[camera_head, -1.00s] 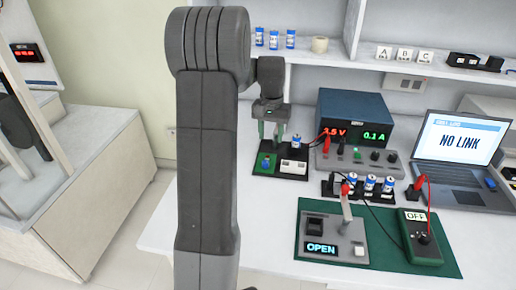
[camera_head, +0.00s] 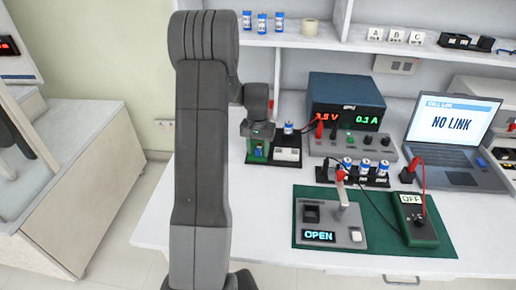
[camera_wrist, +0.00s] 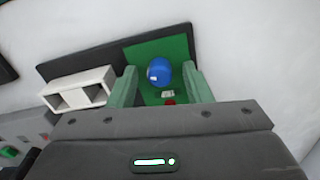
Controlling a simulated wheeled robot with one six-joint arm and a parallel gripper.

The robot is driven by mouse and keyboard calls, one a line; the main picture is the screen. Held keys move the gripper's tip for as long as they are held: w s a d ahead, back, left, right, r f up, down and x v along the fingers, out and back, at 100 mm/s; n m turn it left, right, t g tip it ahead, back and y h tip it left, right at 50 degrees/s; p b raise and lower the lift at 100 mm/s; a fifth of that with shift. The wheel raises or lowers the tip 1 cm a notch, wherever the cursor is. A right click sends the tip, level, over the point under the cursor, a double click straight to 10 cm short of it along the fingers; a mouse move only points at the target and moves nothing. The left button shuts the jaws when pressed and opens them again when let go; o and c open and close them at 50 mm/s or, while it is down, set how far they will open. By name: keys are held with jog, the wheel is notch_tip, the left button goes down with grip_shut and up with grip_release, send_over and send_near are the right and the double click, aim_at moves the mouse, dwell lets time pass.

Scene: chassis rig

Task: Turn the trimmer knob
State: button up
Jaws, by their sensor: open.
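The trimmer knob is a round blue knob (camera_wrist: 159,71) with a small white mark, on a green board (camera_wrist: 174,49) in the wrist view. My gripper (camera_wrist: 162,86) is open, with one green finger on either side of the knob. Whether the fingers touch the knob cannot be told. In the head view my gripper (camera_head: 258,147) points down over the green board, and the blue knob (camera_head: 259,152) shows only in part between the fingers. A small red part and a white part lie on the board below the knob in the wrist view.
A white two-slot block (camera_head: 287,154) sits right beside the green board on the same dark base. A bench power supply (camera_head: 345,95) reading about 3.5 V and 0.1 A stands behind. A laptop (camera_head: 452,130) shows NO LINK. A green mat (camera_head: 380,232) holds a tester reading OPEN and a meter.

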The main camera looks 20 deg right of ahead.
aim_at(258, 150)
grip_shut()
jog(key=shift+n, duration=1.3)
grip_release()
notch_tip(258, 150, up, 14)
jog(key=shift+f, duration=0.15)
